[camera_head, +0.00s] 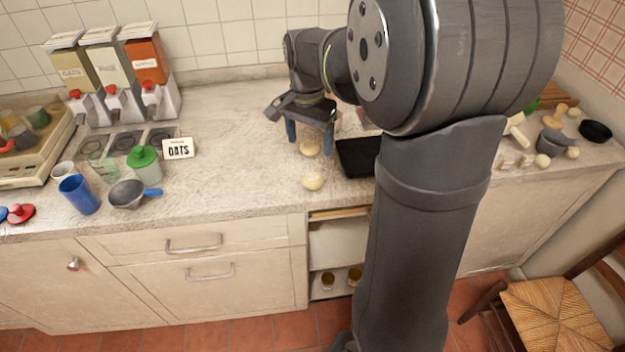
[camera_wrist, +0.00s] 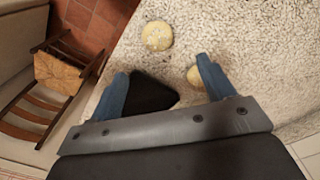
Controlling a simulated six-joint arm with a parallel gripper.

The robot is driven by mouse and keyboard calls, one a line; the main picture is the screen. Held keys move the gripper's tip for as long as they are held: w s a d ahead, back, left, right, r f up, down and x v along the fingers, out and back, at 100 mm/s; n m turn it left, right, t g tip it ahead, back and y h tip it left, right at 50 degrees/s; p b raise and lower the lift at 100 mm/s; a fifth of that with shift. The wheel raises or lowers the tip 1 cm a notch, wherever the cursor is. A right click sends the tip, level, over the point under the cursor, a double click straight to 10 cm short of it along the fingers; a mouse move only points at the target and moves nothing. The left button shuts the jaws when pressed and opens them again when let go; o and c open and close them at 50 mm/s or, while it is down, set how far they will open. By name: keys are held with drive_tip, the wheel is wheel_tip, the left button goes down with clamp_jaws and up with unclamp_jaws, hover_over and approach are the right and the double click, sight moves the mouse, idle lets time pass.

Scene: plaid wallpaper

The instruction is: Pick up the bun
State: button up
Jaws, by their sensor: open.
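Two pale round buns lie on the counter. One bun (camera_head: 313,181) lies near the counter's front edge, clear of my gripper; it also shows at the top of the wrist view (camera_wrist: 157,36). The other bun (camera_head: 310,147) appears between my blue fingers in the head view; in the wrist view (camera_wrist: 194,75) it is beside the right finger, which partly hides it. My gripper (camera_head: 310,146) points down above the counter, open and empty, its fingers spread in the wrist view (camera_wrist: 163,68). I cannot tell its exact height.
A black tray (camera_head: 357,160) lies just right of my gripper, partly hidden by my arm. An OATS card (camera_head: 179,149), a green-lidded jar (camera_head: 143,160), a pan (camera_head: 128,194) and a blue cup (camera_head: 79,194) stand left. The counter between card and buns is clear.

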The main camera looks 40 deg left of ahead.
hover_over(313, 174)
drive_tip(key=f, duration=0.6)
drive_tip(key=shift+s+a+f, duration=0.1)
drive_tip(key=shift+a+f, duration=0.15)
drive_tip(key=shift+f, duration=0.05)
drive_tip(key=shift+d+f, duration=0.15)
drive_tip(key=shift+f, duration=1.15)
drive_tip(key=shift+d+f, duration=0.1)
drive_tip(key=shift+f, duration=1.2)
drive_tip(key=c, duration=1.1)
drive_tip(key=shift+o, duration=0.2)
drive_tip(key=shift+r, duration=0.1)
